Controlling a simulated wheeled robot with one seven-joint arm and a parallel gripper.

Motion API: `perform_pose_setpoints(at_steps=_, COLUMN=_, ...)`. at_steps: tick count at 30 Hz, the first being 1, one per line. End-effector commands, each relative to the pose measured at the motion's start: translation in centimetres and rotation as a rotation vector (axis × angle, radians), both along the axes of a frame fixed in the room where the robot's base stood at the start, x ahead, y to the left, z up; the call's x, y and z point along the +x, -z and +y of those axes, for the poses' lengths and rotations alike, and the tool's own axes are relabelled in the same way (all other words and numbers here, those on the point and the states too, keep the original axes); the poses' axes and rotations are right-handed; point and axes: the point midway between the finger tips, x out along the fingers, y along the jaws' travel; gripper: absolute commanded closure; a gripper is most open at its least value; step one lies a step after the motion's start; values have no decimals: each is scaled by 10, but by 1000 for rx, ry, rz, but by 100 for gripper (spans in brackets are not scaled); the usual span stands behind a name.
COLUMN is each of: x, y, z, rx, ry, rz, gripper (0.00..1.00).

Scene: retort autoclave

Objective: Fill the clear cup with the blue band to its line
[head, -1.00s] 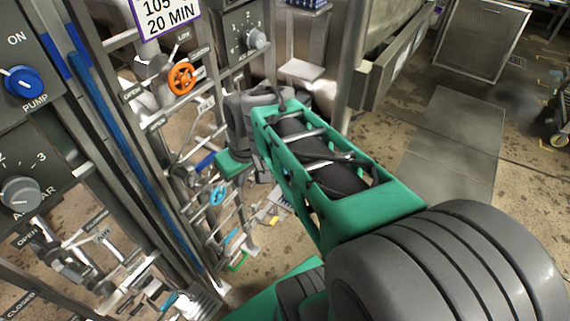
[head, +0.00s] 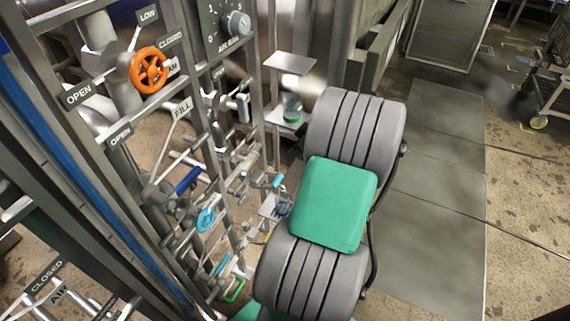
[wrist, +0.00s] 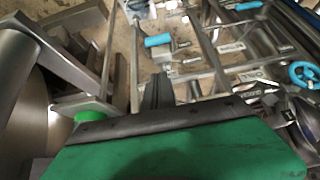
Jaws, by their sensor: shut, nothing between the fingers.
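In the head view, a small clear, bluish vessel (head: 284,205) stands low behind the rack, just below a light-blue tap handle (head: 277,181). It may be the blue-banded cup; its line and any liquid are too small to make out. A second clear cup with a green lower part (head: 292,109) stands on a small shelf. In the wrist view, my gripper (wrist: 157,80) is shut and empty, its dark fingers pointing toward the light-blue tap handle (wrist: 158,40) and apart from it. A green round thing (wrist: 88,116) is left of the fingers. My arm hides the gripper in the head view.
A pipe rack with an orange handwheel (head: 150,70), a light-blue handwheel (head: 206,219) and several levers fills the left. A bare metal shelf (head: 290,63) is above the green-banded cup. Open floor with grey plates (head: 430,200) lies right of my arm.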

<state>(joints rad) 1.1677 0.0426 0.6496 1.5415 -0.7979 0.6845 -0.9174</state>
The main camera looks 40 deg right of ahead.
Motion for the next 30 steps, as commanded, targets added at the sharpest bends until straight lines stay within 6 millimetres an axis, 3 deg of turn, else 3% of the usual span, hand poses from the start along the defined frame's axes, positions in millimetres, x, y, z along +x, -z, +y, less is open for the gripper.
perform_pose_setpoints(at_steps=12, x=47, y=76, z=20, rx=4, ry=-8, rz=2, gripper=100)
perform_pose_setpoints(at_steps=18, x=41, y=106, z=17, rx=3, ry=-4, rz=3, gripper=100)
perform_pose_setpoints(at_steps=30, x=40, y=113, z=16, rx=0, ry=-4, rz=1, gripper=100)
